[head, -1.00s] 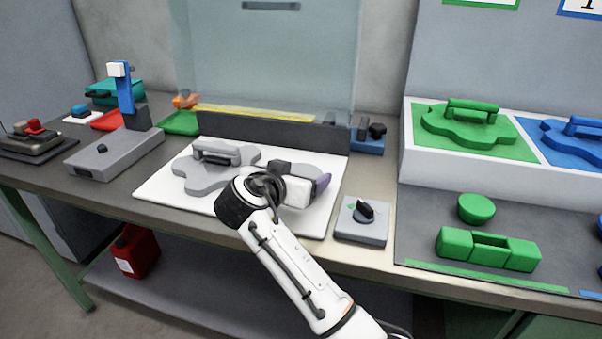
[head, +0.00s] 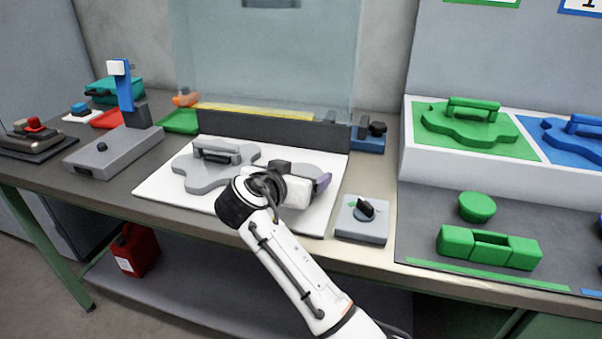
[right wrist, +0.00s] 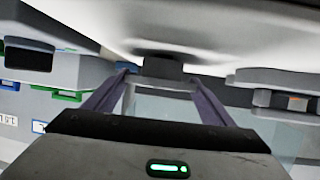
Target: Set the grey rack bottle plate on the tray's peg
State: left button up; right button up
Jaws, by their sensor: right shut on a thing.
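A grey plate (head: 308,168) is at the right part of the white tray (head: 160,196), largely hidden behind my right gripper (head: 304,180). The gripper points down over it, one purple finger showing at its right side. In the right wrist view, which looks upside down, the two purple fingers (right wrist: 163,78) close on a dark block (right wrist: 163,67) by a pale surface. Another grey plate (head: 190,177) with a raised handle (head: 217,146) lies on the tray's left part. The peg is not visible, and I cannot tell whether the held plate touches the tray. My left gripper is out of view.
A dark bar (head: 270,131) and a clear screen (head: 265,60) stand behind the tray. A grey knob box (head: 362,222) is close on its right, a grey device (head: 105,160) on its left. Green parts (head: 487,248) lie farther right.

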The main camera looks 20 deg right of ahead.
jog(key=shift+f, duration=0.4)
jog(key=o, duration=0.8)
jog(key=shift+o, duration=0.2)
